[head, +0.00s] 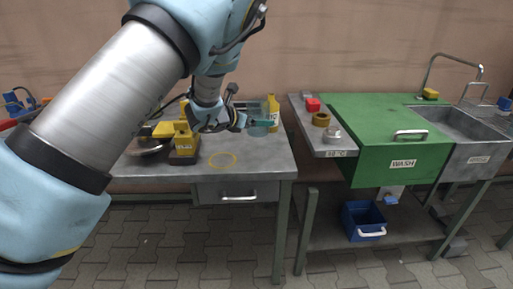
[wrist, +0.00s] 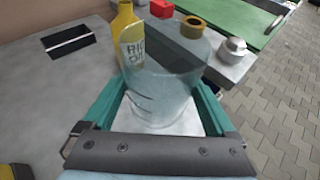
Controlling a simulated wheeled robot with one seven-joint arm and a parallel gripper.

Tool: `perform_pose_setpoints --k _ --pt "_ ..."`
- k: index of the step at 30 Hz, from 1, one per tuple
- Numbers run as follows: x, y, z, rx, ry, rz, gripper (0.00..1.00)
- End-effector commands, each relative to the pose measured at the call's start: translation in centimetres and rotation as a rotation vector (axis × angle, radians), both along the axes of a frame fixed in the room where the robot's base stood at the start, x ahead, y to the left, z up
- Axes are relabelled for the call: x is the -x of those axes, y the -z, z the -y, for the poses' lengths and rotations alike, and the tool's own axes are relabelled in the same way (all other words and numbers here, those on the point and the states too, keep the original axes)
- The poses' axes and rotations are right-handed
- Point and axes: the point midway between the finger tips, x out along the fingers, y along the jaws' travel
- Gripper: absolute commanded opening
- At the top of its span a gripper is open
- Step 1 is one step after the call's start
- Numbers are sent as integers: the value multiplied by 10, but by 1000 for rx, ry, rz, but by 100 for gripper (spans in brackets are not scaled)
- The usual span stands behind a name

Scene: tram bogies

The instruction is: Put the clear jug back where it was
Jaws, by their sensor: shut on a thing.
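The clear jug (wrist: 165,90) stands between the green fingers of my gripper (wrist: 158,108) in the wrist view, with dark marks on its side. My gripper is shut on it. In the head view the jug (head: 259,129) shows small at the gripper (head: 250,121), over the right part of the grey bench (head: 260,160). I cannot tell whether its base touches the bench. A yellow ring outline (head: 222,160) is on the bench top, to the left and nearer the front edge than the jug; it is empty.
A yellow oil bottle (wrist: 126,38) stands just behind the jug. Yellow-and-dark equipment (head: 184,142) is on the bench's left. Across a gap, a side shelf (head: 310,128) holds a red block (head: 312,104), a brass ring (head: 321,119) and a metal piece (head: 333,134), beside the green wash unit (head: 375,130).

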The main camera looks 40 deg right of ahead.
Motion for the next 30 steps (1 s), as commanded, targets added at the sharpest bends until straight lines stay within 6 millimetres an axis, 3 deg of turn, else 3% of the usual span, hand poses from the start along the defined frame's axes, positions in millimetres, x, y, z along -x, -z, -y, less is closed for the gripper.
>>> perform_pose_setpoints --k 15,29,30 --pt "0 67 0 -1 1 0 34" --pt "0 78 0 1 -1 0 34" --pt "0 78 0 1 -1 0 93"
